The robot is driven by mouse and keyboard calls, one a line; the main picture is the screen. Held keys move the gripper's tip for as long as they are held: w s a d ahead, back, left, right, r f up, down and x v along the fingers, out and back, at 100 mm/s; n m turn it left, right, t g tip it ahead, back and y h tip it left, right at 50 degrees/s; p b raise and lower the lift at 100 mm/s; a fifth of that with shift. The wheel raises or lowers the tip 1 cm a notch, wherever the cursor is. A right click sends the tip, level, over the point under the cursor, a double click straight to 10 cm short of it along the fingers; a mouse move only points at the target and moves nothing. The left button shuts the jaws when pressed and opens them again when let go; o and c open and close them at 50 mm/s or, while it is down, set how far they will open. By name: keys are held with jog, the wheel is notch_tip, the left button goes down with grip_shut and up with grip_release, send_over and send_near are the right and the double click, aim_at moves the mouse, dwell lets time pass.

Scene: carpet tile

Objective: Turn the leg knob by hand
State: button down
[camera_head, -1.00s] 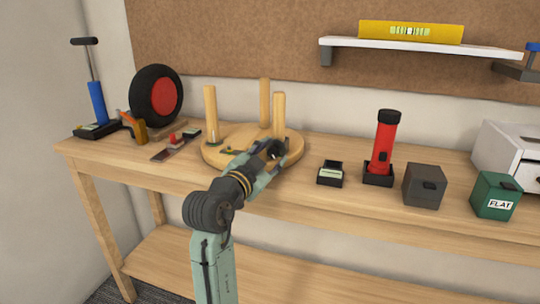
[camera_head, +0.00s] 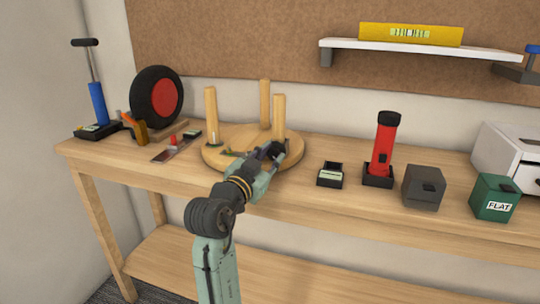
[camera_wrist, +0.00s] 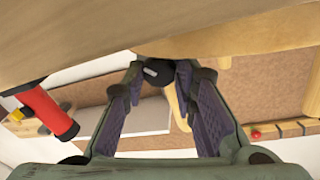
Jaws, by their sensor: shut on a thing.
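A round wooden stool top (camera_head: 213,158) lies upside down on the workbench, with several legs standing up from it. In the wrist view, a black leg knob (camera_wrist: 156,73) with a pale mark sits between my fingertips. It is close to the wooden surface at the top of that picture, with a leg (camera_wrist: 176,104) just behind it. My gripper (camera_head: 274,152) is at the foot of the front right leg (camera_head: 278,118); it also shows in the wrist view (camera_wrist: 159,76), shut on the knob. In the head view my fingers mostly hide the knob.
On the bench (camera_head: 330,208), a small black box (camera_head: 330,175), red flashlight (camera_head: 382,145), grey box (camera_head: 423,187) and green box (camera_head: 494,197) stand to the right. Tools and a wheel (camera_head: 157,95) stand left. A shelf (camera_head: 420,46) hangs above.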

jog(key=c, duration=1.3)
grip_release()
jog(key=shift+s, duration=0.1)
jog(key=v, duration=1.1)
jog(key=shift+s+a, duration=0.2)
jog(key=shift+s, duration=0.15)
